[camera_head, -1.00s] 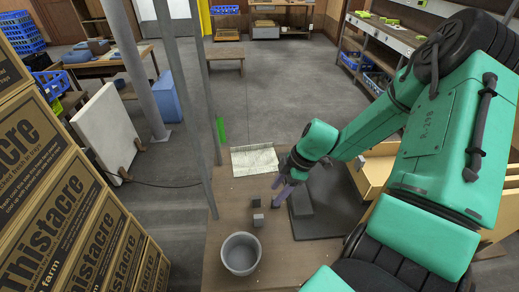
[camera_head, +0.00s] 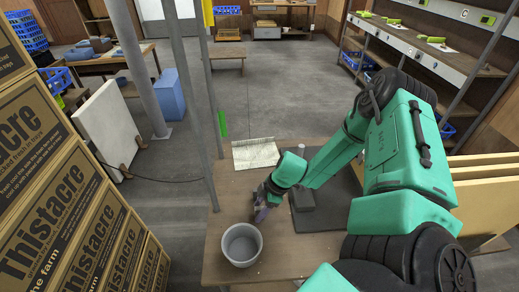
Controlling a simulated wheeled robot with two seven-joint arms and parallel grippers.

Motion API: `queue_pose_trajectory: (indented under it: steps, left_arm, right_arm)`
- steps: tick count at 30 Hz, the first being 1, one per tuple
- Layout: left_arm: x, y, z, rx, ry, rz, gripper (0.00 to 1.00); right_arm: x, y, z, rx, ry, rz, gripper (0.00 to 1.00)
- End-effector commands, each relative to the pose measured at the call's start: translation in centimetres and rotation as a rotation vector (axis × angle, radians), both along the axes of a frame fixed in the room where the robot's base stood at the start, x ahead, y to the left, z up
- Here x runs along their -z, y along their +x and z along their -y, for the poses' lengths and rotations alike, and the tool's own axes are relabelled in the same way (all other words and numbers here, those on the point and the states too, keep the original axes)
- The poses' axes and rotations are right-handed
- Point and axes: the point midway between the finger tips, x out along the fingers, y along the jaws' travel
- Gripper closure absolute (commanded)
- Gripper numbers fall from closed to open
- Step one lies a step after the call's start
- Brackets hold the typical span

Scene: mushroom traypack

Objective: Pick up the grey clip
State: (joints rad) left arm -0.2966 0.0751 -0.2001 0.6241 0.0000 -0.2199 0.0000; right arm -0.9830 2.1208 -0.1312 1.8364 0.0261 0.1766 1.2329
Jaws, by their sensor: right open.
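My right gripper (camera_head: 261,211) has purple-grey fingers and points down over the wooden table, just behind a grey bucket (camera_head: 242,244). Its jaws are open. The small grey pieces that lay on the table here, one of which may be the grey clip, are hidden behind the gripper and wrist. I cannot tell whether the fingers touch or surround one. My left gripper is not in view.
The wooden table (camera_head: 222,215) carries a dark flat mat (camera_head: 322,216) with a grey block on it, to the right of the gripper. A pale sheet (camera_head: 255,153) lies at the far edge. Stacked cardboard boxes (camera_head: 60,200) stand left, with thin posts between.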

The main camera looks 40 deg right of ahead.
Motion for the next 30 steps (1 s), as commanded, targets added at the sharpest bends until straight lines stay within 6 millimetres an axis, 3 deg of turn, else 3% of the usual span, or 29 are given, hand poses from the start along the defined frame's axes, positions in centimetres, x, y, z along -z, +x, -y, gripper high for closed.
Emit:
queue_pose_trajectory:
  steps: [4, 8, 9, 22, 26, 30]
  left_arm:
    - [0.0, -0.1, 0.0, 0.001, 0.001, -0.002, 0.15]
    - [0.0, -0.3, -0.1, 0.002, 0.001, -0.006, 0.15]
    - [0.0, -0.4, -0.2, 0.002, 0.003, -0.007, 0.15]
    - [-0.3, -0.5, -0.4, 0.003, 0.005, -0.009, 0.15]
    - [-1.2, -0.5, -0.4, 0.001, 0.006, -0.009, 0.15]
    - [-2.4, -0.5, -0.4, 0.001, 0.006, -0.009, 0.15]
  right_arm:
    - [-0.1, 0.0, 0.0, 0.000, -0.001, 0.001, 0.44]
    - [-0.1, 0.0, 0.0, 0.000, 0.000, 0.000, 0.93]
    - [-0.1, 0.0, 0.0, 0.000, 0.000, 0.000, 1.00]
    - [-1.0, 0.1, 0.0, -0.002, -0.001, 0.002, 1.00]
    - [-3.5, 0.2, 0.0, -0.003, -0.002, 0.006, 1.00]
    - [-8.7, 0.3, 0.0, -0.006, -0.004, 0.009, 1.00]
